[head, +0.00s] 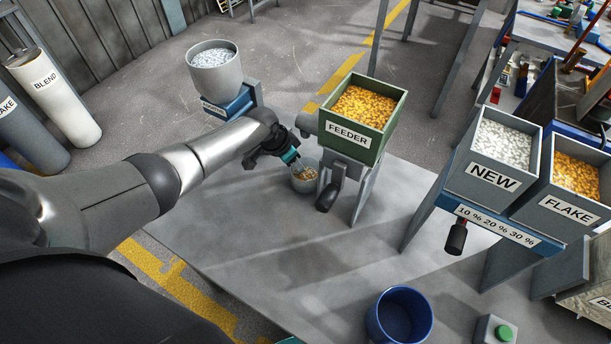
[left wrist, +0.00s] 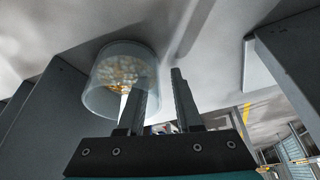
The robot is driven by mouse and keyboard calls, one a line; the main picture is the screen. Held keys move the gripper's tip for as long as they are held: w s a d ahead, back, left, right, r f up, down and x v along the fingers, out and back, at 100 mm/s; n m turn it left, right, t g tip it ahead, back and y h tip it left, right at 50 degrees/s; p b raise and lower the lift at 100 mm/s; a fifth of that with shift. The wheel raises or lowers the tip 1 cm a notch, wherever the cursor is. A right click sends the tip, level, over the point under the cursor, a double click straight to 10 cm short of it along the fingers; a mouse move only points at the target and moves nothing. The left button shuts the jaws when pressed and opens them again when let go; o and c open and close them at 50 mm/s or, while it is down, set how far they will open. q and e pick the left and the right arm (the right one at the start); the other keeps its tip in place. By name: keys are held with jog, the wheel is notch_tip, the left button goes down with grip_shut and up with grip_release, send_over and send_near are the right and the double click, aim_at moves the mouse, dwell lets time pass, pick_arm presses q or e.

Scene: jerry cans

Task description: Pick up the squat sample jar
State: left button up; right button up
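The squat sample jar (head: 304,177) is a clear, low, round jar holding orange and white flakes. It stands upright on the grey table, just left of the feeder's stand. My left gripper (head: 292,158) is beside the jar at its upper left. In the left wrist view the jar (left wrist: 100,95) is left of centre. The two fingers of my left gripper (left wrist: 160,78) are apart with nothing held. One finger overlaps the jar's right part in that view, and the other is to the right of it. I cannot tell whether a finger touches the jar. My right gripper is not seen.
The green FEEDER hopper (head: 361,118) stands close to the jar on the right. A grey bucket (head: 214,70) on a blue base is behind left. The NEW (head: 491,174) and FLAKE (head: 567,207) bins stand right. A blue tub (head: 399,315) is in front. The middle table is clear.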

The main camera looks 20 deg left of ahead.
pick_arm(q)
grip_shut()
dwell(1.2)
